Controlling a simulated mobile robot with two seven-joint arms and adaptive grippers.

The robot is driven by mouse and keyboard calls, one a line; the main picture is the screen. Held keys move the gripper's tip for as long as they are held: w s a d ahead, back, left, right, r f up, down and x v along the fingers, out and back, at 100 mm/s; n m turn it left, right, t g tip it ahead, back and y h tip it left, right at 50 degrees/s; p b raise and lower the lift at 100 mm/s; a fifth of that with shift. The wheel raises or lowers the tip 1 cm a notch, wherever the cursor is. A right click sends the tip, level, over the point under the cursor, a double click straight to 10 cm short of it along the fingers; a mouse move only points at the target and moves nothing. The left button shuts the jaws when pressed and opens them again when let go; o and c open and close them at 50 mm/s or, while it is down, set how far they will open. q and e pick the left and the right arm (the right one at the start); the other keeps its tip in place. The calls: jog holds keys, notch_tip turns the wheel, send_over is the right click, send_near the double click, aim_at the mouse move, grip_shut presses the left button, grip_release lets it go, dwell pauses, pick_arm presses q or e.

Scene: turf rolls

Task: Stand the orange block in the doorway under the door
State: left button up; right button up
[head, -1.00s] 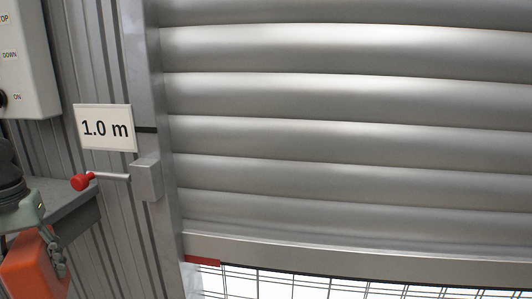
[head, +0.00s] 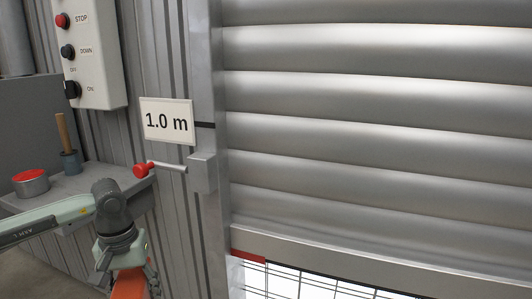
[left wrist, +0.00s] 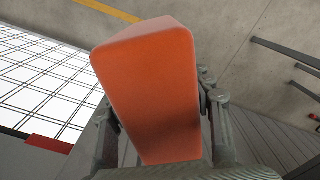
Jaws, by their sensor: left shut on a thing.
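The orange block (left wrist: 145,85) is between the fingers of my left gripper (left wrist: 160,120), which is shut on it. In the head view the block (head: 129,284) shows at the bottom edge, under my left gripper (head: 126,270), and its lower part is cut off. The ribbed grey roller door (head: 380,120) is partly raised. Its bottom bar (head: 330,262) is above a bright opening (head: 300,285) with a grid behind it. The block is left of the door post and apart from it. My right gripper is not in view.
A crank with a red knob (head: 141,171) juts from the door post below the "1.0 m" sign (head: 167,121). A control box (head: 88,50) hangs on the wall. A shelf (head: 85,183) holds a red-topped tin (head: 31,182) and a wooden-handled tool (head: 66,140).

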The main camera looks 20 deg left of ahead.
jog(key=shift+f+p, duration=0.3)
jog(key=shift+p, duration=0.1)
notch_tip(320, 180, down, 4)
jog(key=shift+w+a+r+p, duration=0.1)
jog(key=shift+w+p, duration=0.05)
jog(key=shift+p, duration=0.45)
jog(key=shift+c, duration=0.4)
pick_arm(q)
jog(key=w+d+r+m, duration=0.3)
jog(key=d, duration=0.6)
jog(key=w+d+r+m, duration=0.2)
jog(key=w+d, duration=0.1)
jog(key=d, duration=0.7)
jog(key=shift+r+m, duration=0.4)
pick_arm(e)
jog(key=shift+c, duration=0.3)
